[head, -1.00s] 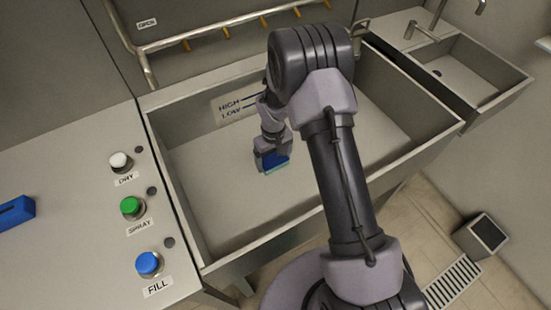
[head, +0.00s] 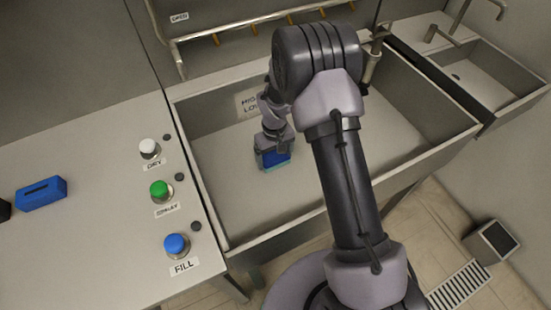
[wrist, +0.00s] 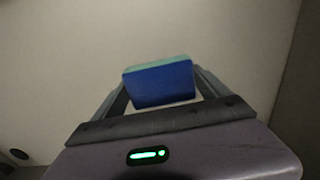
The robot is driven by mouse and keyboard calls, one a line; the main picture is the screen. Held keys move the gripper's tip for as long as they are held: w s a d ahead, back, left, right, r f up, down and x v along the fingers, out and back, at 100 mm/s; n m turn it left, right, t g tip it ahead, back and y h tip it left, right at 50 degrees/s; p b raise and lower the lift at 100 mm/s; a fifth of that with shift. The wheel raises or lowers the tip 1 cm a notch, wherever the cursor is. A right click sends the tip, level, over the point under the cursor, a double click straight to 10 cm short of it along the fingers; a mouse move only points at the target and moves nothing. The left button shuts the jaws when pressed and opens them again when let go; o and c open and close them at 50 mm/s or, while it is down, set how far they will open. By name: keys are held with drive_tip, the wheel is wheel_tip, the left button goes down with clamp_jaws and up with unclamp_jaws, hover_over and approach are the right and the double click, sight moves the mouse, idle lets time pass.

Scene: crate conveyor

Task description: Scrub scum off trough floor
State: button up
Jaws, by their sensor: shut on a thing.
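The steel trough (head: 203,200) fills the middle of the head view, with a plain grey floor (head: 245,195). My gripper (head: 272,155) is low inside it, left of the trough's middle, and shut on a blue sponge (head: 279,159) with a teal layer. In the wrist view the sponge (wrist: 160,83) sits between the fingers, teal side away from me, over a bare pale floor (wrist: 60,60). I cannot tell whether it touches the floor. No distinct scum patch shows. My arm hides part of the trough's right side and the level sign.
The left counter carries a white DRY button (head: 149,148), a green SPRAY button (head: 160,190), a blue FILL button (head: 176,245) and a blue slotted block (head: 41,194). A rail with hooks (head: 255,27) runs behind the trough. A smaller sink (head: 480,75) stands right.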

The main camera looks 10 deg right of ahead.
drive_tip(key=shift+r+p, duration=1.65)
drive_tip(key=shift+r, duration=1.05)
drive_tip(key=shift+r, duration=0.1)
